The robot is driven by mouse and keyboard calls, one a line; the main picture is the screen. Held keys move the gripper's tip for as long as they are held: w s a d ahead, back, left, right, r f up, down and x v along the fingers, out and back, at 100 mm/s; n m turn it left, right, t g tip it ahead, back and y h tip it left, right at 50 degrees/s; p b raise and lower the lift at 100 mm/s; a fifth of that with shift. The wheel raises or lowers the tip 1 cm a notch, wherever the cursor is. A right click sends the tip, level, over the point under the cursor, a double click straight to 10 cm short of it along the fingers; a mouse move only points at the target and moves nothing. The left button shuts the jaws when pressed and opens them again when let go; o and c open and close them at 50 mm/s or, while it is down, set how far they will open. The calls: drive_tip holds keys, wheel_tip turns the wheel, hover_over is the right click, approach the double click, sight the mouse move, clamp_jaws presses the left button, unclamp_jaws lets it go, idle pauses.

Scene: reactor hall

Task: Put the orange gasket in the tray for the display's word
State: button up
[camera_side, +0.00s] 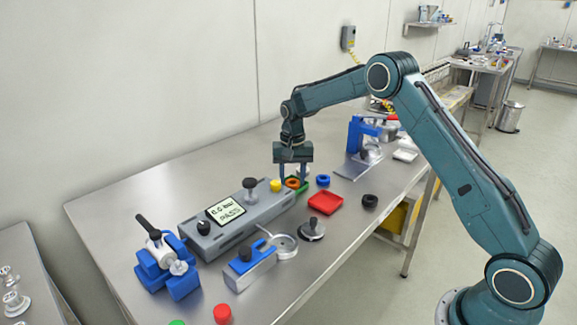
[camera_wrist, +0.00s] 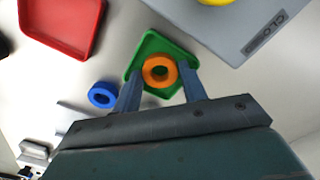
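The orange gasket (camera_wrist: 160,71) is a ring between the two fingers of my gripper (camera_wrist: 161,78), which appear to touch it on both sides. The green tray (camera_wrist: 150,43) lies under the gasket in the wrist view; whether the gasket touches its floor I cannot tell. In the side view the gasket (camera_side: 292,183) is low between the fingertips, with the green tray (camera_side: 302,188) partly hidden behind the gripper. The red tray (camera_side: 326,203) is empty. The display (camera_side: 226,211) on the grey console reads something like "0.0 bar" with a second word too small to read surely.
A blue gasket (camera_side: 323,180) lies beside the green tray, and a black ring (camera_side: 370,201) right of the red tray. The grey console (camera_side: 240,216) has a yellow button (camera_side: 276,185) close to my gripper. A blue stand (camera_side: 360,135) is behind right.

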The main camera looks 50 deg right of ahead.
drive_tip(key=shift+r, duration=0.1)
idle(0.3)
wheel_tip(320, 180, up, 12)
drive_tip(key=shift+r, duration=0.1)
idle(0.6)
idle(0.5)
